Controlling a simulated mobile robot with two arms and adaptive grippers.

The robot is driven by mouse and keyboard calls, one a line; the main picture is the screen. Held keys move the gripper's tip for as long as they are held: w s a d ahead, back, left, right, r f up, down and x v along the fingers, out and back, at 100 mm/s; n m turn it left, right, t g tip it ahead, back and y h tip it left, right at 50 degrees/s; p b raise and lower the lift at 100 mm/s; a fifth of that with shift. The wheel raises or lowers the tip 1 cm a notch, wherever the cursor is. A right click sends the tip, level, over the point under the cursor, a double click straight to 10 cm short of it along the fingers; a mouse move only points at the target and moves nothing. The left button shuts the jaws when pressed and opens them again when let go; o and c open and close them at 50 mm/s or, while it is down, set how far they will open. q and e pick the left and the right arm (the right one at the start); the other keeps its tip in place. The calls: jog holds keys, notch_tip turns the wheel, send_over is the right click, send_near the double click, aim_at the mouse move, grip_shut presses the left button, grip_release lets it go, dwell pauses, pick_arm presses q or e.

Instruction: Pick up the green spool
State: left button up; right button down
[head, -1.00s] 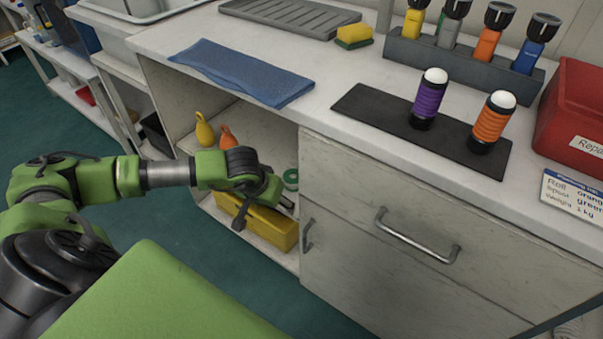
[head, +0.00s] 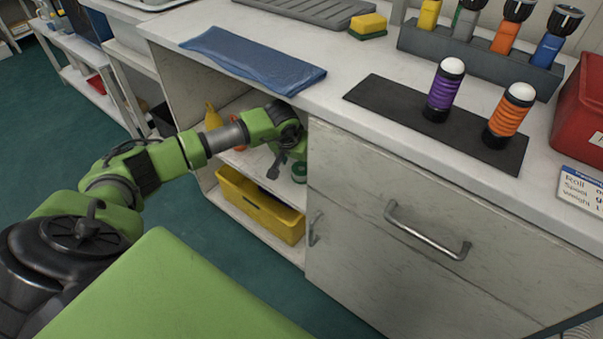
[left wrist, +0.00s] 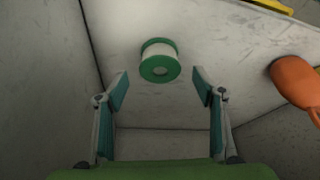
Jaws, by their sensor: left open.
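The green spool (left wrist: 160,61) has green rims and a pale band around its middle. It rests on the cabinet shelf, ahead of my left gripper (left wrist: 160,90) and between the lines of its two fingers. The left gripper is open and empty, with a gap between the fingertips and the spool. In the head view the spool (head: 299,171) shows only in part at the shelf's right side, partly covered by my left gripper (head: 283,165). My right gripper is not in view.
An orange object (left wrist: 296,82) stands right of the spool in the wrist view. A yellow bin (head: 262,211) sits below the shelf. The cabinet's side wall is close on the right. Purple (head: 443,90) and orange (head: 509,115) ribbed items stand on a black mat on the counter.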

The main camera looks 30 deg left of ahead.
aim_at(301, 169)
pick_arm(q)
jog(key=x, duration=0.4)
jog(key=shift+s+f+b, duration=0.15)
jog(key=shift+b, duration=0.2)
jog(key=c, duration=1.2)
